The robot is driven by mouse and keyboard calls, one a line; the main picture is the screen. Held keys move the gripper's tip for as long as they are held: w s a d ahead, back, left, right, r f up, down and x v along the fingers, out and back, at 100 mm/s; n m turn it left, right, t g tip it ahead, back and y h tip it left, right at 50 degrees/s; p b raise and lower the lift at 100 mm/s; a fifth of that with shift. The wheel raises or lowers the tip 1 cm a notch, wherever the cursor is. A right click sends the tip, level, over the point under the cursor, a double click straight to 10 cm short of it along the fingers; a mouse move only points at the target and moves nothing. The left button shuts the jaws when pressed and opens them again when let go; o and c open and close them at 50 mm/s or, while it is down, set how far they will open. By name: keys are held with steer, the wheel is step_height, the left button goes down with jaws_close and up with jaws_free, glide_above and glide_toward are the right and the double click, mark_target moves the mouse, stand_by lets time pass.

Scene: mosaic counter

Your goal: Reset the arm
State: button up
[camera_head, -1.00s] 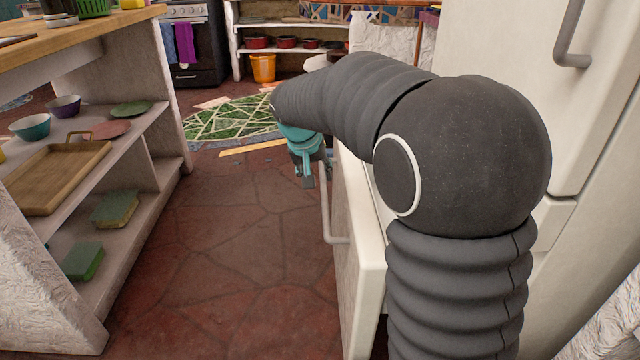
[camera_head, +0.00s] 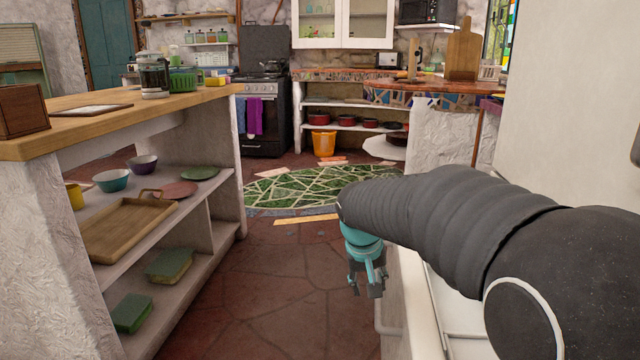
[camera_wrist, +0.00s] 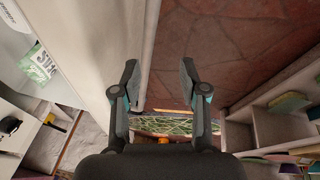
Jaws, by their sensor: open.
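My gripper (camera_head: 367,283) hangs at the end of my dark ribbed arm, right of the middle in the head view. It is teal and grey and points down. Its two fingers (camera_wrist: 158,78) stand apart in the wrist view, with nothing between them. It is above or beside the front of a pulled-out white drawer (camera_head: 392,312) of the fridge. I cannot tell whether it touches the drawer. The drawer front also runs along the left of the fingers in the wrist view (camera_wrist: 115,50).
A counter (camera_head: 120,120) with open shelves stands on the left, holding bowls, plates, a wooden tray (camera_head: 128,228) and sponges. The white fridge (camera_head: 570,110) is on the right.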

steer(key=s+d+r+t+y+p, duration=0.1)
steer(key=s+d+r+p, duration=0.1)
steer(key=s, duration=1.1)
steer(key=s+d+r+t+y+p, duration=0.1)
steer(key=s+r+p, duration=0.3)
steer(key=s, duration=0.9)
step_height(320, 180, up, 3)
steer(key=shift+s+d+m+t, duration=0.15)
steer(key=shift+d+m+t, duration=0.15)
steer(key=shift+d+m, duration=0.15)
steer(key=shift+d, duration=0.1)
